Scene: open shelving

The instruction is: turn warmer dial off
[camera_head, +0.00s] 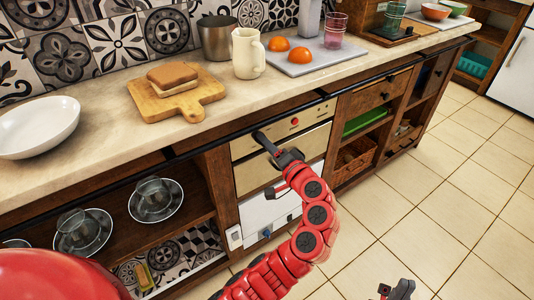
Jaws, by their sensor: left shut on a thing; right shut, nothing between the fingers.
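The warmer (283,158) is a beige built-in unit with a front panel under the counter, in the middle of the head view. A red round control (295,121) shows on the panel. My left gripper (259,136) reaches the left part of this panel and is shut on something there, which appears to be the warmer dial. The fingers hide the dial, so its setting cannot be seen. My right gripper (397,289) is shut and empty, low at the bottom edge, over the floor and away from the warmer.
The counter above holds a white bowl (38,127), a cutting board (207,88) with bread, a cream pitcher (248,55) and a metal pot (216,39). Open shelves with glass cups and saucers (155,201) lie left. Tiled floor (450,215) is clear on the right.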

